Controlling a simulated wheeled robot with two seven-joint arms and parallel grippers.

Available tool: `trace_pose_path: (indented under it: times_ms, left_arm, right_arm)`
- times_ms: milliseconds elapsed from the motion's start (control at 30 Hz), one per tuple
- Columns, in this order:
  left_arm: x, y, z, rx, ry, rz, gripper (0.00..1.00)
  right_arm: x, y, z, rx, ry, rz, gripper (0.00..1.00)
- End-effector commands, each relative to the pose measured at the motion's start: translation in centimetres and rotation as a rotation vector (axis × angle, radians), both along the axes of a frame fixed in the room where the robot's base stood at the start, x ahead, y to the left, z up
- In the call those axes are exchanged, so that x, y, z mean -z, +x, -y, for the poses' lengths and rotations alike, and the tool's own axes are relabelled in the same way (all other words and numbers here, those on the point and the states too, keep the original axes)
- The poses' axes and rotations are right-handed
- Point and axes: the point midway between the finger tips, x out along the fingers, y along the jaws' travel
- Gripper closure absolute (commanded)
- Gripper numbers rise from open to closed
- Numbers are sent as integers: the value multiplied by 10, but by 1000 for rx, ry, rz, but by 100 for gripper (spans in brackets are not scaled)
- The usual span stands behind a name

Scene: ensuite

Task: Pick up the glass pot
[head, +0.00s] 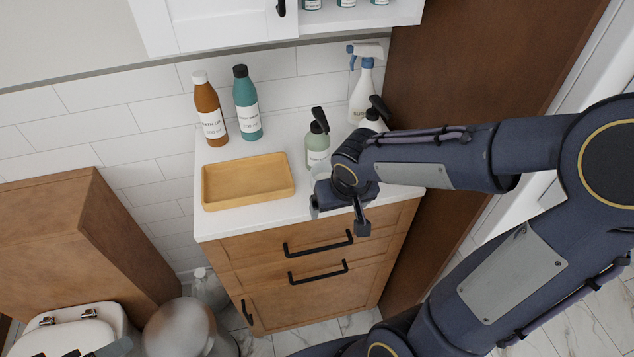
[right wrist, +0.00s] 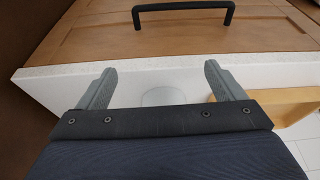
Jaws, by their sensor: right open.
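The glass pot (right wrist: 163,96) shows faintly in the right wrist view as a clear, pale rounded shape on the white counter, between my two fingers and near the gripper's palm. In the head view a glassy edge (head: 321,169) shows just left of my right wrist; the rest is hidden behind the arm. My right gripper (head: 340,217) is open over the counter's front edge, its fingers apart in the wrist view (right wrist: 158,85). I cannot tell whether they touch the pot. A small grey-teal tip at the bottom left of the head view seems to be my left gripper (head: 112,348).
A yellow tray (head: 248,205) lies left of my right gripper. A green pump bottle (head: 317,148) stands close behind it. Brown (head: 210,110) and teal (head: 247,103) bottles and a spray bottle (head: 362,95) stand at the back. A brown panel (head: 450,70) bounds the right.

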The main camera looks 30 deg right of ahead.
Motion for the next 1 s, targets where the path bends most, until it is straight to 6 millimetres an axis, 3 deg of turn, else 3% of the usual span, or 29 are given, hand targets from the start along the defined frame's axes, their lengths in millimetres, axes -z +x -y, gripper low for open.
trace_pose_path:
  times_ms: [133,433,700,1000]
  left_arm:
    - [-9,0,0,0,0,0,20]
    - [-16,0,0,0,0,0,20]
    - [-29,0,0,0,0,0,20]
    - [-29,0,0,0,0,0,20]
  right_arm:
    - [-2,26,6,-1,0,-2,11]
    - [-2,51,11,0,0,-1,11]
    - [0,91,19,0,1,-3,11]
    - [11,92,19,-1,1,0,11]
